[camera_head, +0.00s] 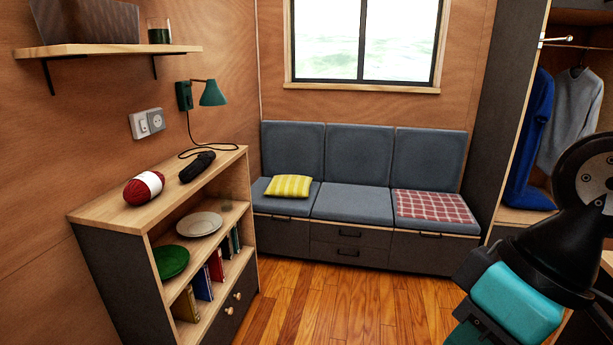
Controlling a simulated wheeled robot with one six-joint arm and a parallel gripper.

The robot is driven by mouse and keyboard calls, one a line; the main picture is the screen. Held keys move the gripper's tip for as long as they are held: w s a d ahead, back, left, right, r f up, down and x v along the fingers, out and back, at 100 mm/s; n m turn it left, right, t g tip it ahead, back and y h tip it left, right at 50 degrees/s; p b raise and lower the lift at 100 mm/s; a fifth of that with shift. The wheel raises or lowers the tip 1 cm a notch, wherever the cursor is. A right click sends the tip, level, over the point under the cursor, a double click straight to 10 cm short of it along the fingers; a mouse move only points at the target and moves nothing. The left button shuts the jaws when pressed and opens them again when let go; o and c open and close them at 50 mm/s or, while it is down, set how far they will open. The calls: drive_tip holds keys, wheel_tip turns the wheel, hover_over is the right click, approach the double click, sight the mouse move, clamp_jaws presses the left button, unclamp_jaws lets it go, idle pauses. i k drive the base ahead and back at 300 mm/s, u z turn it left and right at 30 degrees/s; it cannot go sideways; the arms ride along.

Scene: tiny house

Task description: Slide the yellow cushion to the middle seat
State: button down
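The yellow striped cushion (289,186) lies flat on the left seat of the grey bench, near that seat's right side. The middle seat (352,204) of the bench is bare. A red and white checked cloth (434,206) lies on the right seat. My arm shows at the lower right in the head view, well apart from the bench and the cushion. The fingers of my gripper are not in view.
A low wooden shelf (107,211) stands at the left front, with red yarn (144,188), a dark object (197,166), plates and books. A wardrobe with hanging clothes (578,120) is at the right. The wooden floor (335,303) before the bench is clear.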

sight(284, 186)
drive_tip(key=z, duration=0.3)
drive_tip(key=i, duration=1.95)
drive_tip(key=u, duration=0.4)
drive_tip(key=i, duration=2)
drive_tip(key=u, duration=0.95)
drive_tip(key=i, duration=0.4)
drive_tip(key=u, duration=0.05)
